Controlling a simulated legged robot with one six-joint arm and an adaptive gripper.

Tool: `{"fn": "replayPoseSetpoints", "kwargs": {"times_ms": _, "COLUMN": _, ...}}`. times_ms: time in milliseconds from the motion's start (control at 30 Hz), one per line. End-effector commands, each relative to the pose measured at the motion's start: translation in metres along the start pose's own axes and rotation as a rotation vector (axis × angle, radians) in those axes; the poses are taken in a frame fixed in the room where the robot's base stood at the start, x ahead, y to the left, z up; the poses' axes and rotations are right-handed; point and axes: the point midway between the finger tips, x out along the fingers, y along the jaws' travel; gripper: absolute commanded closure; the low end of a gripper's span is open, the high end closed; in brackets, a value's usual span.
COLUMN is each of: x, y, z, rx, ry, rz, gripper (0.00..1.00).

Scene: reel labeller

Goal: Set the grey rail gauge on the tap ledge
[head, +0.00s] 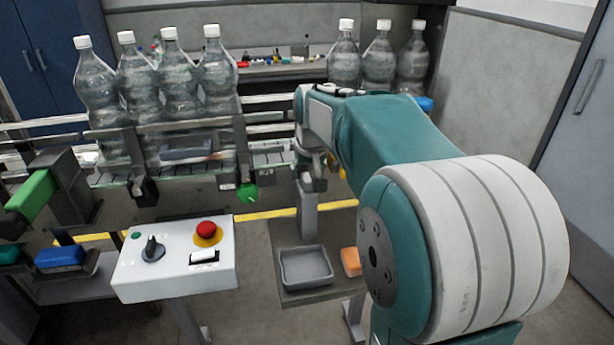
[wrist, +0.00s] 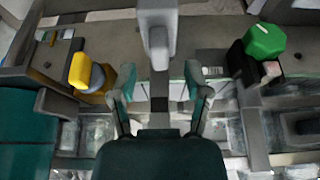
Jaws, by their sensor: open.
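My gripper (head: 312,172) is at the front of the conveyor, partly hidden by my arm. In the wrist view its two fingers (wrist: 160,80) are apart. A narrow grey upright piece (wrist: 158,30) lies in line with the gap between them; I cannot tell whether it is the rail gauge or a fixed post. In the head view a grey post (head: 307,208) stands right below my gripper. A grey block (head: 187,148) sits at the conveyor rail, left of my gripper. The dark ledge (head: 300,297) below bears a grey tray; I cannot tell if this is the tap ledge.
Clear bottles (head: 140,88) stand along the conveyor, with more (head: 378,62) at the right. A green knob (head: 247,193) is left of my gripper. A white control box (head: 175,262) with a red button is at front left. An orange block (head: 351,262) lies beside the tray (head: 306,266).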

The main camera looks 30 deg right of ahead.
Motion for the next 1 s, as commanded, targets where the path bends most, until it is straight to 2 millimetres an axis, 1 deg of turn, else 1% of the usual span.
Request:
{"fn": "replayPoseSetpoints", "kwargs": {"times_ms": 33, "x": -0.012, "y": 0.000, "z": -0.001, "rx": 0.000, "ry": 0.006, "rz": 0.000, "gripper": 0.38}}
{"fn": "replayPoseSetpoints", "kwargs": {"times_ms": 200, "x": -0.049, "y": 0.000, "z": -0.001, "rx": 0.000, "ry": 0.006, "rz": 0.000, "gripper": 0.38}}
{"fn": "replayPoseSetpoints", "kwargs": {"times_ms": 400, "x": -0.084, "y": 0.000, "z": 0.000, "rx": 0.000, "ry": 0.003, "rz": 0.000, "gripper": 0.38}}
{"fn": "replayPoseSetpoints", "kwargs": {"times_ms": 533, "x": -0.096, "y": 0.000, "z": 0.000, "rx": 0.000, "ry": 0.002, "rz": 0.000, "gripper": 0.38}}
{"fn": "replayPoseSetpoints", "kwargs": {"times_ms": 767, "x": -0.101, "y": -0.001, "z": 0.002, "rx": -0.001, "ry": 0.001, "rz": -0.001, "gripper": 0.38}}
{"fn": "replayPoseSetpoints", "kwargs": {"times_ms": 867, "x": -0.105, "y": -0.009, "z": 0.015, "rx": -0.017, "ry": 0.008, "rz": -0.007, "gripper": 0.38}}
{"fn": "replayPoseSetpoints", "kwargs": {"times_ms": 967, "x": -0.111, "y": -0.025, "z": 0.047, "rx": -0.051, "ry": 0.023, "rz": -0.022, "gripper": 0.38}}
{"fn": "replayPoseSetpoints", "kwargs": {"times_ms": 1000, "x": -0.113, "y": -0.033, "z": 0.064, "rx": -0.068, "ry": 0.028, "rz": -0.030, "gripper": 0.38}}
